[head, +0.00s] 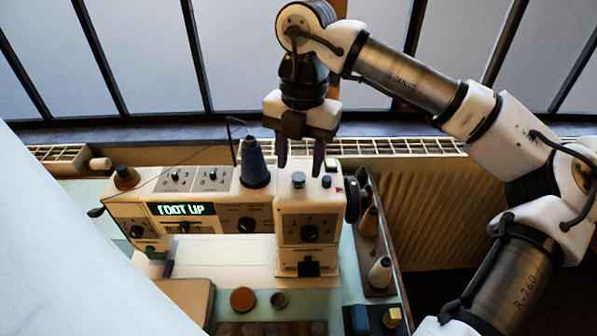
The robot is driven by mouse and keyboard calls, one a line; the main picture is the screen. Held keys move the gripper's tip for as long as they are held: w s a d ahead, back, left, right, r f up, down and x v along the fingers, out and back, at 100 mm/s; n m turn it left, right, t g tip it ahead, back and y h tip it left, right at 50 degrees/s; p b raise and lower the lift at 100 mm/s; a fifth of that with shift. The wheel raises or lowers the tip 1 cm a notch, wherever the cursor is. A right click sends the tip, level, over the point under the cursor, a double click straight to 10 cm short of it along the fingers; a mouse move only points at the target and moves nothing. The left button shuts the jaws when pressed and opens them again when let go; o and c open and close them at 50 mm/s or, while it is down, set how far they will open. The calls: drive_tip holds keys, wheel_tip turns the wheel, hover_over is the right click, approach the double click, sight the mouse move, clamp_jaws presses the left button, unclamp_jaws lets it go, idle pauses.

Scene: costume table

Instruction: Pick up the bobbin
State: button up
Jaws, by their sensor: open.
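My gripper (300,160) hangs pointing down at the top of the sewing machine (225,220), near the right end of its head. Its two dark fingers are apart, with nothing visible between them. I cannot tell for sure which thing is the bobbin. A small dark round piece (279,299) lies on the table in front of the machine and may be it. It sits just right of a larger brown disc (243,299). My gripper is well above and behind both.
A blue thread cone (255,165) stands on the machine, left of my gripper. Several thread spools stand along the right side, one pale (380,272). A yellow block (392,317) is at front right. A large white surface (70,250) hides the left. A radiator (430,215) is behind.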

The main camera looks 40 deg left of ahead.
drive_tip(key=shift+s+f, duration=0.15)
drive_tip(key=shift+f, duration=0.8)
clamp_jaws()
drive_tip(key=shift+r, duration=0.15)
wheel_tip(320, 180, up, 20)
